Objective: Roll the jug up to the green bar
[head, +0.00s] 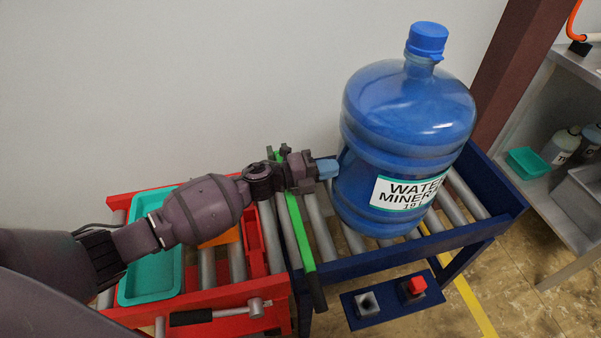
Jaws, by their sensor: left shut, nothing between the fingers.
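The blue water jug (400,140) stands upright on the rollers of the blue-framed conveyor (375,262). Its blue cap is on and its label faces the front. The green bar (300,235) crosses the conveyor at its left end, to the left of the jug, with bare rollers between them. My left gripper (335,168) is shut and empty. It reaches across over the green bar, and its light blue fingertips are at the jug's left side. I cannot tell whether they touch it. My right gripper is not in view.
A red-framed conveyor section (215,297) adjoins on the left, holding a teal tray (150,285) and an orange item (222,237). A hammer-like tool (220,313) lies at its front edge. A button panel (390,297) is at the front. Grey shelves stand right.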

